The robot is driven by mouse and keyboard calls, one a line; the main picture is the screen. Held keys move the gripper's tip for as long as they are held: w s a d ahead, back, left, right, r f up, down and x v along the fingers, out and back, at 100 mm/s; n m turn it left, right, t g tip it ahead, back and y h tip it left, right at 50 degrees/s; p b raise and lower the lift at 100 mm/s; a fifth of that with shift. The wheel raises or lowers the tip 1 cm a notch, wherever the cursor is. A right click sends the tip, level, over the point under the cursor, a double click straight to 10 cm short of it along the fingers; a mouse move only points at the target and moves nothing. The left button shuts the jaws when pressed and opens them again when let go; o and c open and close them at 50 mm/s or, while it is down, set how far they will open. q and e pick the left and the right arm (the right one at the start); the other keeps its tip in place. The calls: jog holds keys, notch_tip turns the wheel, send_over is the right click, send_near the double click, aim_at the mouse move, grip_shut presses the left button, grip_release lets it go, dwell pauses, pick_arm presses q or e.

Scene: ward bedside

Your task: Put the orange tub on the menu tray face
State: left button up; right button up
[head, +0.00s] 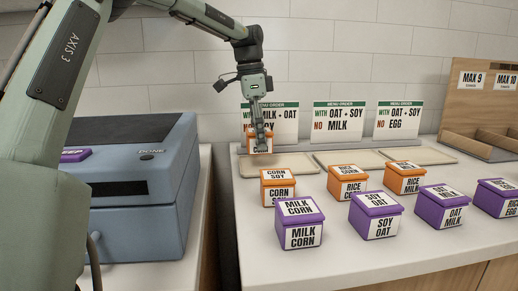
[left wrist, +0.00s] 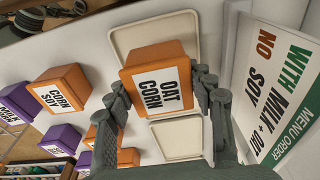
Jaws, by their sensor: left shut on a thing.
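My left gripper (head: 260,140) is shut on an orange tub (head: 249,146) with a white label. In the left wrist view the tub (left wrist: 160,85) sits between the two fingers (left wrist: 163,95), its label ending in "CORN". In the head view the tub hangs close above the back of the leftmost menu tray (head: 252,169), in front of the menu card (head: 282,113) reading "WITH MILK + OAT, NO SOY". The gripper hides part of the tub and card. My right gripper is not in view.
Two more trays (head: 350,159) stand to the right with their menu cards. In front are orange tubs, including "CORN SOY" (head: 278,186), and several purple tubs, including "MILK CORN" (head: 300,222). A blue-grey machine (head: 145,215) stands left; a wooden rack (head: 480,110) stands right.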

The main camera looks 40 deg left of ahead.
pick_arm(q)
jog(key=shift+f, duration=1.85)
jog(key=shift+f, duration=0.1)
jog(key=o, duration=0.8)
jog(key=shift+f, duration=0.1)
jog(key=o, duration=0.5)
